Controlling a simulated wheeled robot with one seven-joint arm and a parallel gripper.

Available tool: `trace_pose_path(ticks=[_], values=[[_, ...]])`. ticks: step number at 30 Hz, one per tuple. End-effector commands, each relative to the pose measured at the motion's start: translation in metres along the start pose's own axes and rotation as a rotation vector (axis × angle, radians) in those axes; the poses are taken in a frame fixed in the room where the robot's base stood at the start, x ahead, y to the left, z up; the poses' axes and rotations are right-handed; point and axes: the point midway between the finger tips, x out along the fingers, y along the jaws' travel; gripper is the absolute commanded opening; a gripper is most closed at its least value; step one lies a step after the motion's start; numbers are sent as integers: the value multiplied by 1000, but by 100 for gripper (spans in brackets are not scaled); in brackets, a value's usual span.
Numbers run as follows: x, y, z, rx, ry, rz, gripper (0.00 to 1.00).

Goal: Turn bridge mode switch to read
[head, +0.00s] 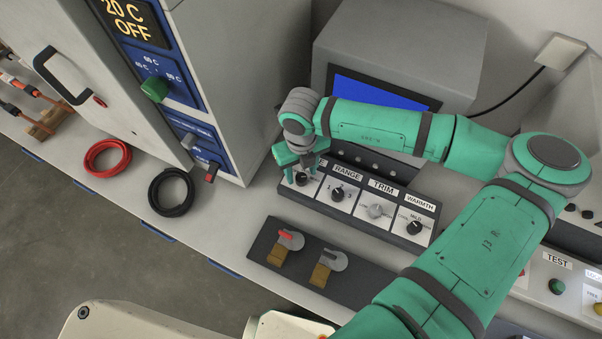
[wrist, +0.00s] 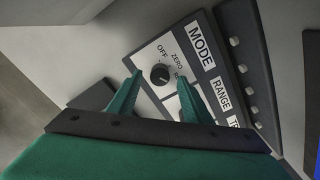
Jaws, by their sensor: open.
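The bridge mode switch is a black round knob (wrist: 160,74) on a white plate labelled MODE. OFF and ZERO show around it in the wrist view; a further label is partly hidden by a finger. My gripper (wrist: 156,88) is open, with its two green fingers on either side of the knob's near side; whether they touch it I cannot tell. In the head view my gripper (head: 301,163) is over the left end of the bridge panel (head: 387,229), and the mode knob (head: 302,179) shows just below it.
The RANGE knob (head: 338,194), TRIM knob (head: 376,211) and WARMTH knob (head: 414,227) sit to the right on the same panel. A grey box with a blue screen (head: 375,91) stands behind. The oven (head: 220,70) stands close on the left. Two levers (head: 291,240) are in front.

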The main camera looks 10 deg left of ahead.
Motion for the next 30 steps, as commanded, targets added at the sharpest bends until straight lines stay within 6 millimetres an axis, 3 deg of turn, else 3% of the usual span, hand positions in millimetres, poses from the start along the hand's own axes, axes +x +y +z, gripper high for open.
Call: trace_pose_path(ticks=[6,12,18,30], values=[[-43,-1,0,0,-2,-4,45],[-70,-1,1,0,-3,-2,45],[-81,0,0,0,-1,-1,45],[-81,0,0,0,-1,0,45]])
